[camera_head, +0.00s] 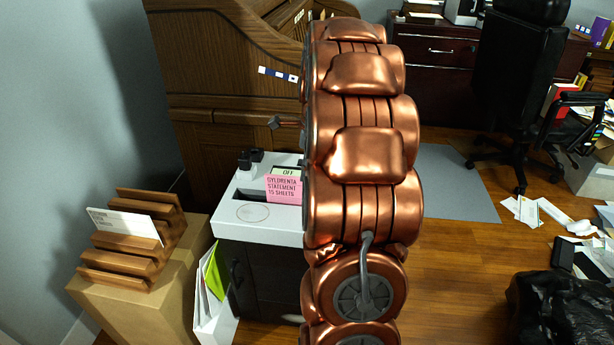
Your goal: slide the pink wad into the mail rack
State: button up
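The pink wad (284,189) carries black print with the words "STATEMENT" and "15 SHEETS". It is upright at the right part of the white-topped unit (246,236), close to my arm's left edge in the picture. I cannot tell whether it rests on the top or is held. The wooden mail rack (168,262) has several slats and stands at the left on a tan box. A white printed envelope (125,224) leans in it. My copper arm fills the middle of the view. My gripper cannot be made out, and the arm may hide it.
A green "OFF" label (289,172) shows behind the wad. Small black blocks (250,159) stand at the unit's back left. White and green papers (213,290) are in a holder between box and unit. A wooden roll-top desk (225,70) stands behind. Papers litter the right floor.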

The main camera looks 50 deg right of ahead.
jog(key=shift+w+a+f+b, duration=0.2)
jog(key=shift+f+b, duration=0.1)
jog(key=shift+f, duration=1.65)
jog(key=shift+w+a+f+b, duration=0.15)
jog(key=shift+f+b, duration=0.1)
jog(key=shift+f, duration=1.65)
jog(key=shift+d, duration=0.1)
grip_shut()
jog(key=shift+r, duration=0.2)
jog(key=shift+r+p, duration=0.65)
jog(key=shift+r, duration=0.2)
jog(key=shift+r, duration=0.1)
